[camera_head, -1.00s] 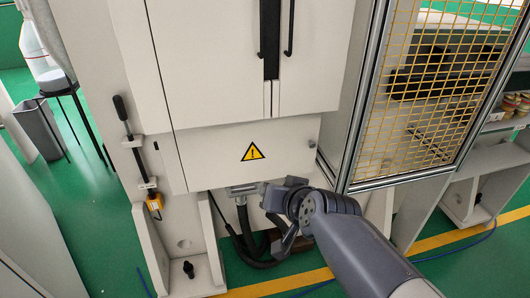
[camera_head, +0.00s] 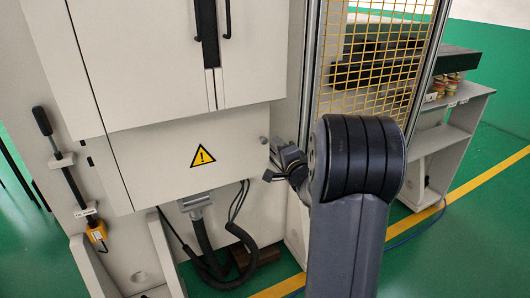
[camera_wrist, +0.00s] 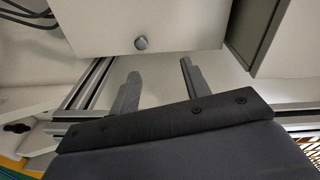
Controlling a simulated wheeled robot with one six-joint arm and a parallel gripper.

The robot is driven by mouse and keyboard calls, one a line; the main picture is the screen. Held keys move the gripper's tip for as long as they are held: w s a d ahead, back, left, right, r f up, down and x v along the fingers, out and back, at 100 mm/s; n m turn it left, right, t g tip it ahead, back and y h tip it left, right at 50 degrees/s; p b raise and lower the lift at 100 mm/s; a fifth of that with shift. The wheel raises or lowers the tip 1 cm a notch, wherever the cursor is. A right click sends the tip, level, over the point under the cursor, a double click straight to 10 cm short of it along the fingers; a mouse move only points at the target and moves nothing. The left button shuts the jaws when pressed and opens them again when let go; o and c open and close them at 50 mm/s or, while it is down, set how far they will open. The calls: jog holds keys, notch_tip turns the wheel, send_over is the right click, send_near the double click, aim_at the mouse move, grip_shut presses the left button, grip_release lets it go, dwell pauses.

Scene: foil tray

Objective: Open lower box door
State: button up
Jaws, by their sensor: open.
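The lower box door (camera_head: 170,160) is a pale panel with a yellow warning triangle (camera_head: 203,156), below the tall upper doors; it looks shut. Its small round grey knob (camera_head: 264,140) is near its right edge. The knob also shows in the wrist view (camera_wrist: 141,43), on the panel's edge region, beyond my fingertips. My gripper (camera_head: 268,160) is beside the knob, a little below and to the right, partly hidden by my arm. In the wrist view my gripper (camera_wrist: 160,75) has two fingers spread apart with nothing between them; the knob is not between them.
A grey connector (camera_head: 195,201) and thick black hoses (camera_head: 215,245) hang under the door. A yellow mesh fence panel (camera_head: 375,65) in a metal frame stands at the right. A black-handled lever (camera_head: 42,121) is at the left. Green floor is open at lower right.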

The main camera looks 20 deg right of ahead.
aim_at(265, 142)
jog(key=shift+m+y, duration=0.6)
jog(key=shift+y, duration=0.3)
jog(key=w+f, duration=0.1)
jog(key=w, duration=0.2)
jog(key=w+f, duration=0.1)
jog(key=w, duration=0.3)
jog(key=w+f, duration=0.2)
jog(key=w, duration=0.2)
jog(key=shift+w+d+b, duration=0.25)
jog(key=shift+d+b, duration=0.1)
jog(key=shift+d, duration=0.05)
grip_shut()
